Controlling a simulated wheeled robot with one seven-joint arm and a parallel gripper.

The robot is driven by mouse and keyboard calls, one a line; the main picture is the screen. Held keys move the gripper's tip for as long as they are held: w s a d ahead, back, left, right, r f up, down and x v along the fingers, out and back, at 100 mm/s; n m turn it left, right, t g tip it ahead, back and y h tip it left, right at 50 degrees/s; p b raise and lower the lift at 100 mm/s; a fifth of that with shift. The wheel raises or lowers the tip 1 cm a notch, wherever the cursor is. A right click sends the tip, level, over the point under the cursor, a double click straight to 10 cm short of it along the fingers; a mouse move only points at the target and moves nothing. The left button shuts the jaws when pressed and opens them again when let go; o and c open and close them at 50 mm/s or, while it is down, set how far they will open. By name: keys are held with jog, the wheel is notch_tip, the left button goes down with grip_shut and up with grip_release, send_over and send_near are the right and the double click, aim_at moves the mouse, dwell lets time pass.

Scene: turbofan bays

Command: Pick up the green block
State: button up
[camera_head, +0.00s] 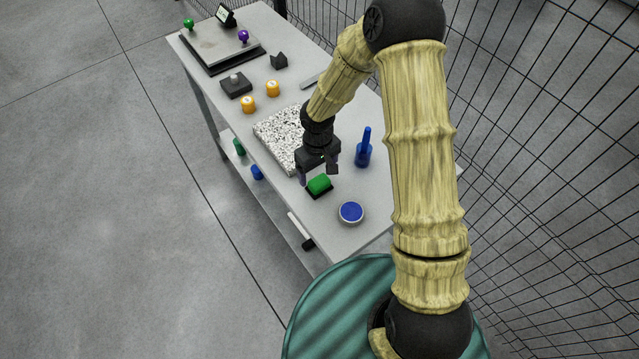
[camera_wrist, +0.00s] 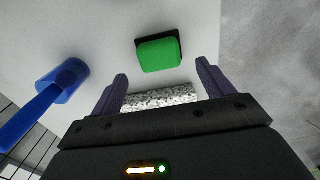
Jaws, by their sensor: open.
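The green block (camera_head: 319,183) rests on a small black base (camera_head: 322,193) near the front end of the grey table. In the wrist view the green block (camera_wrist: 160,55) lies beyond the fingertips, roughly centred between them and apart from them. My gripper (camera_head: 318,178) is open and empty, held just above and behind the block. Its two dark fingers (camera_wrist: 163,82) show in the wrist view with nothing between them but table and a speckled slab further below.
A speckled stone slab (camera_head: 277,138) lies behind the gripper. A blue upright-handled tool (camera_head: 364,150) stands to the right. A round blue-topped dish (camera_head: 350,212) sits in front. Orange cylinders (camera_head: 272,88) stand further back. A wire fence (camera_head: 535,130) runs along the right.

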aim_at(319, 181)
jog(key=shift+s+f+p, duration=0.15)
jog(key=shift+f+p, duration=0.2)
jog(key=shift+f, duration=0.1)
jog(key=shift+s+d+f+p, duration=0.15)
jog(key=shift+f+p, duration=0.45)
jog(key=shift+f, duration=1.55)
jog(key=c, duration=1.1)
